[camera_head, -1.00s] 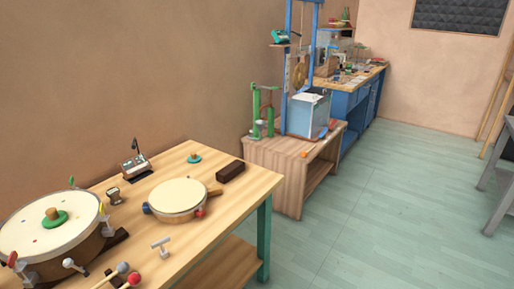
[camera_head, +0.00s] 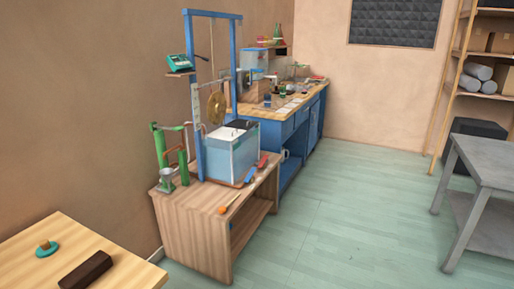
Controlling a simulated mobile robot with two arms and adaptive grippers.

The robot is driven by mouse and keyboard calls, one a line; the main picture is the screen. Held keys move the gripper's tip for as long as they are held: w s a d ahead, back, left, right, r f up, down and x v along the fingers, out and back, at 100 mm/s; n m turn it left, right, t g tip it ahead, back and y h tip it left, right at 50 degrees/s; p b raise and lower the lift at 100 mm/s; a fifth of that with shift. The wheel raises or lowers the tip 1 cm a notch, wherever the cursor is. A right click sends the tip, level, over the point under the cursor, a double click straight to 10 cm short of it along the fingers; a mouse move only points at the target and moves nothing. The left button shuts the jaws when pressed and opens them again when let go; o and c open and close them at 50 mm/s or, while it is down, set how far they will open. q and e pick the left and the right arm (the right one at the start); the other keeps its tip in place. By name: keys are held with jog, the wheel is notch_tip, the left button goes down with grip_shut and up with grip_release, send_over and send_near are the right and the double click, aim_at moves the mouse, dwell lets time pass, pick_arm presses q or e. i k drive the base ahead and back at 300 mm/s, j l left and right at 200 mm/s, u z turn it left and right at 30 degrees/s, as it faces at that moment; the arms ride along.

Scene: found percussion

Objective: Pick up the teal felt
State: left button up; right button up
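A small teal disc with a wooden knob (camera_head: 47,250) lies on the light wood table (camera_head: 85,240) at the lower left. It is the only teal piece close by; I cannot tell for sure that it is felt. A dark brown block (camera_head: 86,270) lies just to its right on the same table. Neither of my grippers is in view.
A low wooden stand (camera_head: 195,225) holds a clear tank (camera_head: 231,152), a green clamp-like device (camera_head: 168,155) and an orange-tipped mallet (camera_head: 223,210). A blue frame with a brass gong (camera_head: 216,107) rises there. A blue workbench (camera_head: 272,135) stands behind. A grey table (camera_head: 490,165) is right; the green floor between is clear.

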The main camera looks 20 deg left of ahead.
aim_at(47, 248)
jog(key=i+u, duration=0.3)
jog(key=i, duration=0.15)
jog(key=i+l+u, duration=0.25)
jog(key=i, duration=0.2)
jog(key=i+l+u, duration=0.1)
jog(key=i+u, duration=0.2)
jog(key=i, duration=0.15)
